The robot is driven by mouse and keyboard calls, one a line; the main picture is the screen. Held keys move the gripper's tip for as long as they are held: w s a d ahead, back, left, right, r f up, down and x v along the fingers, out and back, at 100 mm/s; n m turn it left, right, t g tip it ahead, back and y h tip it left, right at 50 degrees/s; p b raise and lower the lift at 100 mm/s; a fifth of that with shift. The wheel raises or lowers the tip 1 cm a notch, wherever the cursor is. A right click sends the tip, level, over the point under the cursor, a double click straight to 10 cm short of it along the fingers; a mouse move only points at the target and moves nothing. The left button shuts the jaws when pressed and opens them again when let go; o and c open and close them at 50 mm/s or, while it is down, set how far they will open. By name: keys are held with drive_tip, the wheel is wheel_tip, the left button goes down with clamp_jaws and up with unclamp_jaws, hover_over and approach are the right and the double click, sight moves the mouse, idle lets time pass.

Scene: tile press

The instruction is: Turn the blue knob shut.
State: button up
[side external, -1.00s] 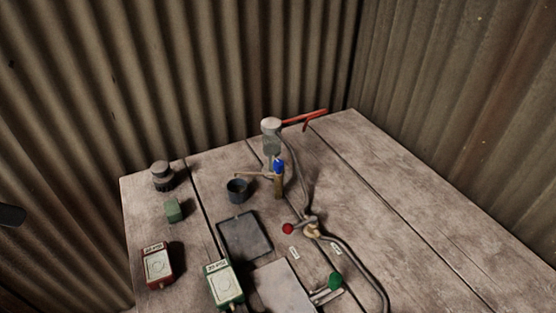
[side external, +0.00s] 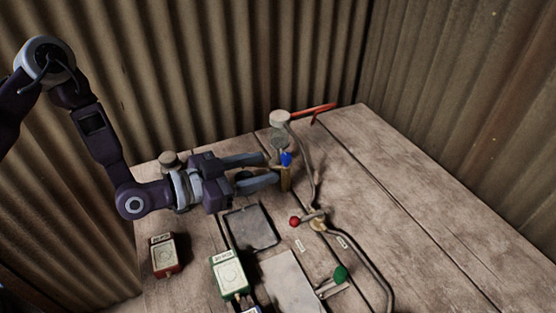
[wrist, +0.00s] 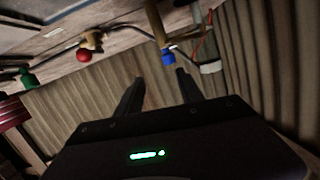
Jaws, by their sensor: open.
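The blue knob (side external: 286,159) sits on top of a short brass-coloured post (side external: 285,180) on the wooden table. It also shows in the wrist view (wrist: 169,57), just beyond my fingertips. My gripper (side external: 271,168) is open and reaches in from the left, its two fingers pointing at the knob. In the wrist view my gripper (wrist: 160,76) has its fingers apart, with the knob ahead of the gap on the right finger's side. I cannot tell whether a finger touches the knob or post.
A bent pipe (side external: 357,250), a red knob (side external: 295,222) and a green knob (side external: 340,273) lie nearer. Red (side external: 165,256) and green (side external: 229,274) gauge boxes stand at the front left. The table's right side is clear.

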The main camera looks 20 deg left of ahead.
sight(282, 159)
drive_tip(key=w+n+t, duration=0.1)
drive_tip(key=w, duration=0.1)
drive_tip(key=w+d+f+n+t, duration=0.1)
drive_tip(key=w+d+f+n+t+y, duration=0.1)
drive_tip(key=w, duration=0.1)
drive_tip(key=shift+w+d, duration=0.15)
drive_tip(key=shift+w, duration=0.2)
clamp_jaws()
